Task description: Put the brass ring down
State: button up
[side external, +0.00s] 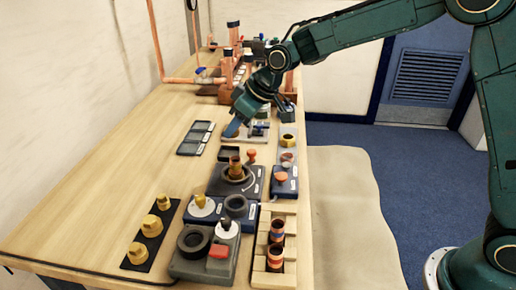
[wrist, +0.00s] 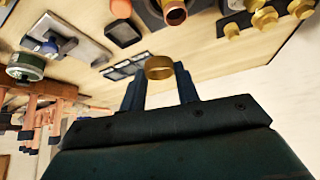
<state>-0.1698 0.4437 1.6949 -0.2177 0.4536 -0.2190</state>
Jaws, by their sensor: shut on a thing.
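The brass ring (wrist: 159,67) is a short gold-coloured band, held between the fingertips of my gripper (wrist: 160,80) in the wrist view. My gripper is shut on it, with a finger at each side. In the side view my gripper (side external: 235,127) hangs over the bench, close to the flat tray with dark compartments (side external: 196,138). The ring is too small or hidden to make out there. The same tray shows just beyond the ring in the wrist view (wrist: 125,69). I cannot tell the exact height of the ring above the bench.
A small black dish (side external: 229,153) and a dark fixture with an upright copper piece (side external: 236,180) stand nearer the camera. A black strip with brass fittings (side external: 150,235) and a wooden rack (side external: 290,250) are in front. Copper pipework (side external: 228,65) stands behind. The bench's left side is clear.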

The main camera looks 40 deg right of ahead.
jog(key=s+d+f+m+h, duration=0.1)
jog(key=s+d+f+m, duration=0.1)
jog(key=s+d, duration=0.2)
jog(key=s+d+f+m+h, duration=0.1)
jog(key=s+d+f+m, duration=0.1)
jog(key=s+d, duration=0.2)
jog(key=s+d+f+m+t+h, duration=0.1)
jog(key=s+d+f+m, duration=0.1)
jog(key=d, duration=0.4)
jog(key=shift+s+d+f, duration=0.2)
jog(key=shift+s+f, duration=0.1)
jog(key=shift+s, duration=0.25)
jog(key=shift+s+d+f, duration=0.15)
jog(key=shift+s+f, duration=0.1)
jog(key=shift+s, duration=0.3)
jog(key=shift+w, duration=0.1)
jog(key=w+a+r, duration=0.6)
jog(key=w+r, duration=0.1)
jog(key=w, duration=0.3)
jog(key=w+a+r, duration=0.5)
jog(key=w+r, duration=0.3)
jog(key=w, duration=0.2)
jog(key=shift+a+r, duration=0.3)
jog(key=shift+a, duration=0.05)
